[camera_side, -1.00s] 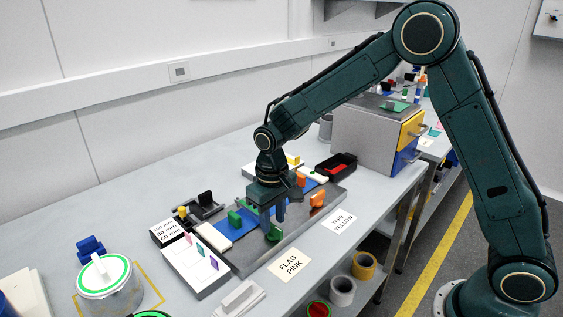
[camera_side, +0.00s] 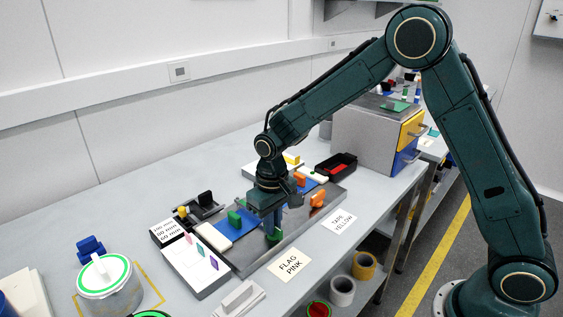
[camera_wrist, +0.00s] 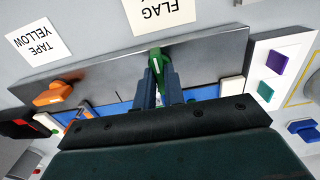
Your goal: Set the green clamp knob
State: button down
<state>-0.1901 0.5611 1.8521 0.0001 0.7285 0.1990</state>
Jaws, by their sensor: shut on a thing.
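My gripper (camera_side: 275,229) points down at the near edge of a grey metal fixture plate (camera_side: 255,255) with a blue strip (camera_side: 238,230) on it. Its fingers are shut on a green clamp knob (camera_side: 274,238). In the wrist view the green knob (camera_wrist: 156,60) shows upright between the two blue-grey fingers (camera_wrist: 157,82), pointing towards the FLAG card. A second green knob (camera_side: 234,218) stands on the plate's far side. Orange knobs (camera_side: 317,200) (camera_side: 299,178) stand towards the plate's right end. My wrist hides part of the strip.
FLAG PINK (camera_side: 290,264) and TAPE YELLOW (camera_side: 342,222) cards lie in front of the plate. A white tray (camera_side: 203,274) with coloured flags is at left. A black bin (camera_side: 336,166) and a grey drawer cabinet (camera_side: 365,130) stand at the right.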

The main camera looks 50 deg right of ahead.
jog(key=shift+m, duration=0.3)
jog(key=m, duration=1.3)
jog(key=shift+r, duration=0.1)
jog(key=shift+m, duration=2.2)
jog(key=c, duration=1.5)
grip_release()
